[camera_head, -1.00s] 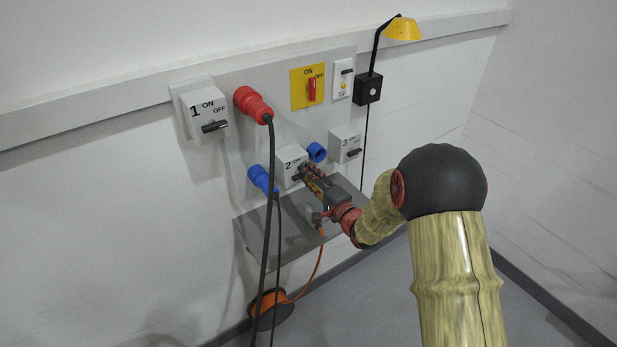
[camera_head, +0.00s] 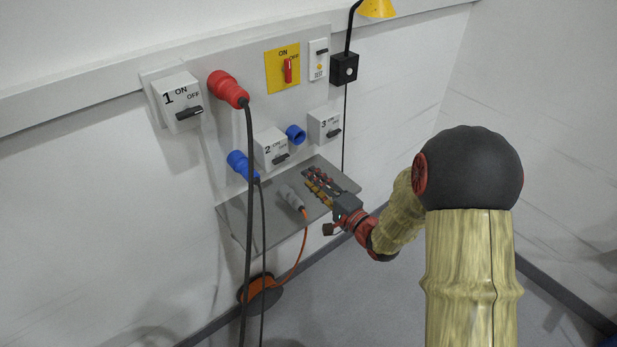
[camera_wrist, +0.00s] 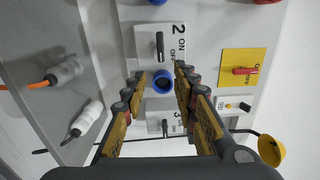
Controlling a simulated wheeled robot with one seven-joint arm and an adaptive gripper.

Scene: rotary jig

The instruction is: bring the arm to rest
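My gripper (camera_head: 313,180) is in front of the wall panel, above the grey shelf (camera_head: 270,229), with its fingers pointing at the panel. In the wrist view the fingers (camera_wrist: 155,85) are apart and nothing is between them. Beyond the gap are a blue socket (camera_wrist: 163,82), switch box 2 (camera_wrist: 150,41) and switch box 3 (camera_wrist: 160,122). In the head view, box 2 (camera_head: 270,147) and box 3 (camera_head: 323,126) sit behind and above the fingers, clear of them.
A grey connector (camera_head: 290,197) with an orange cable lies on the shelf. Red plug (camera_head: 228,88) and blue plug (camera_head: 240,164) trail cables down left. A yellow lamp (camera_head: 377,8) hangs upper right.

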